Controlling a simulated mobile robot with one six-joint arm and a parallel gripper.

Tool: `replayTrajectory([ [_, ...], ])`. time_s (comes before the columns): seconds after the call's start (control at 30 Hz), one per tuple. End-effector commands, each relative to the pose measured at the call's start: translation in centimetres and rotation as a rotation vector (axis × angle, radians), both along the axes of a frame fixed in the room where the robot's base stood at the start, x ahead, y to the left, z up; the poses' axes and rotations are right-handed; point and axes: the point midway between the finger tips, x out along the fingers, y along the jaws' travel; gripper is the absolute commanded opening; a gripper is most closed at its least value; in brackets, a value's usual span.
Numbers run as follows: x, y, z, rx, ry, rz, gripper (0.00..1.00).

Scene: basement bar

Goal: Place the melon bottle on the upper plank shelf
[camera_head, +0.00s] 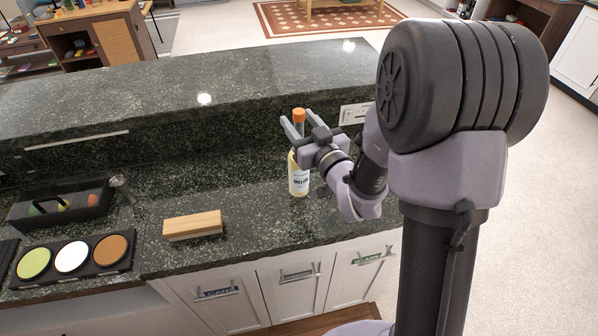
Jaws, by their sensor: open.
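The melon bottle (298,180) stands upright on the dark green granite counter, with pale yellow contents, an orange cap and a label reading MELON. My gripper (290,124) is at the bottle's upper part, its two fingers open and reaching to either side of the neck below the cap. Whether the fingers touch the bottle cannot be told. The gripper body and wrist hide part of the bottle's right side. I cannot pick out the upper plank shelf in this view.
A wooden block brush (192,225) lies left of the bottle. Further left are a black tray (62,212) and a holder with three coloured discs (72,257). A raised granite ledge (190,85) runs behind. Cabinet doors (297,285) are below the counter's front edge.

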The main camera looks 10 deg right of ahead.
Motion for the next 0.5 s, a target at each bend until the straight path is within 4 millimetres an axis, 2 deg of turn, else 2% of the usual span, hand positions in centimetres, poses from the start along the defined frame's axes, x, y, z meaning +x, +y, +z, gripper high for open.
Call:
replayTrajectory([
  [0.13,2.6,0.7,0.0,-0.001,0.0,0.002,0.47],
  [0.37,3.2,0.8,-0.1,-0.001,0.001,0.0,0.47],
  [0.4,3.2,0.8,-0.1,-0.001,0.001,0.0,0.45],
  [0.5,3.2,0.8,-0.1,-0.001,0.001,0.0,0.25],
])
